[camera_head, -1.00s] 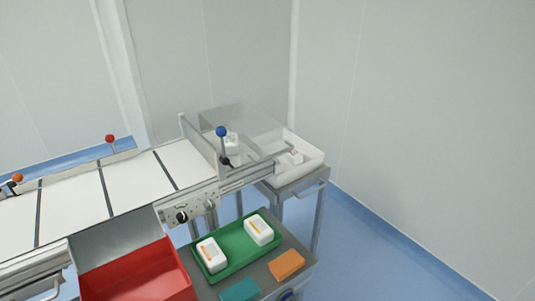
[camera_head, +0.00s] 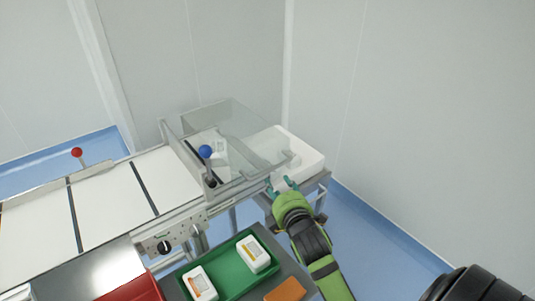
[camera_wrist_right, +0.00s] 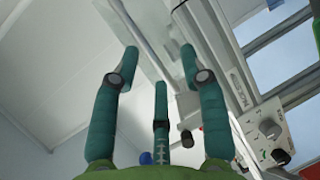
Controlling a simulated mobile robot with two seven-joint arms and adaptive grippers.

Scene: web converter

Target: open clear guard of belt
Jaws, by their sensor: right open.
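The clear guard (camera_head: 232,122) is a see-through cover over the right end of the white belt (camera_head: 165,182). It appears down over the belt, with a pale bar (camera_head: 292,160) near its right edge. A blue-knobbed lever (camera_head: 205,152) stands at its front left. My right gripper (camera_head: 281,186) is at the guard's front right corner, by the white bin. In the right wrist view its teal fingers (camera_wrist_right: 160,65) are spread and empty, with a pale bar (camera_wrist_right: 148,38) beyond them; contact cannot be told. My left gripper is out of view.
Below are a green tray (camera_head: 231,270) with two white boxes, an orange block (camera_head: 285,289) and a red bin (camera_head: 135,288). A control knob (camera_head: 164,248) is on the belt's front.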

